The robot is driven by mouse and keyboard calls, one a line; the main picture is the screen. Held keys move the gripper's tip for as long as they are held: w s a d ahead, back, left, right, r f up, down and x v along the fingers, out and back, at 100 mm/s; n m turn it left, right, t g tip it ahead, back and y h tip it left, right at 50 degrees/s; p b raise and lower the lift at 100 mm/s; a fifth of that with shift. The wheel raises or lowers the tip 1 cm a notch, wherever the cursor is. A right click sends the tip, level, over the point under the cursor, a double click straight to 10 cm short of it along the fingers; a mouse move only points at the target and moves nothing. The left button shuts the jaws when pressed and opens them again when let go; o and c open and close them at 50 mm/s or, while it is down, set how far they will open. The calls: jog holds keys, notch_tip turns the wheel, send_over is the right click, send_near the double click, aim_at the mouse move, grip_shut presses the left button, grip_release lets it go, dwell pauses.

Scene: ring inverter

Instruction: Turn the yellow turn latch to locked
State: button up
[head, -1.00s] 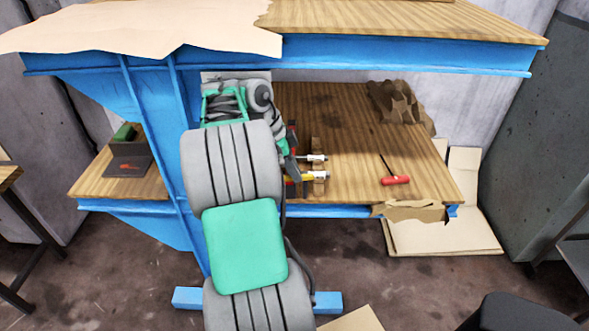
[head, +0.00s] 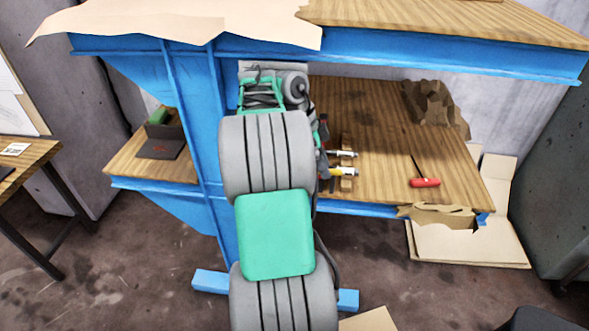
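I cannot make out the yellow turn latch for certain in the head view. A small yellow part (head: 325,174) shows just right of my arm, beside white-tipped pieces at a small wooden block; it looks like part of a tool handle, but it is too small to tell. My grey and green arm rises through the middle of the view and reaches to the blue workbench between its upper and lower shelves.
The lower wooden shelf (head: 385,125) holds a red-handled screwdriver (head: 425,182) and crumpled brown cardboard (head: 432,105). The upper shelf (head: 450,22) overhangs it. A blue upright panel (head: 195,110) stands left of my arm. Flat cardboard (head: 470,245) lies at the lower right.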

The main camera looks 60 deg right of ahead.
jog(key=shift+s+a+f+n+h+b, duration=0.2)
jog(key=shift+f+n+h+b, duration=0.15)
jog(key=shift+n+b, duration=0.7)
jog(key=s+a+r+n+t+h+b, duration=0.15)
jog(key=a+r+n+t+b, duration=0.3)
jog(key=r+n, duration=0.45)
jog(key=w+a+f+n+t+y+p, duration=0.1)
jog(key=w+a+n+p, duration=0.3)
jog(key=a, duration=0.9)
jog(key=w+a+f+n+t+y+p, duration=0.1)
jog(key=w+a+n+p, duration=0.3)
jog(key=w+a+n, duration=0.5)
jog(key=a, duration=0.4)
jog(key=shift+w+f+y, duration=0.25)
jog(key=shift+w+y, duration=0.05)
jog(key=shift+w, duration=0.05)
jog(key=shift+d, duration=0.1)
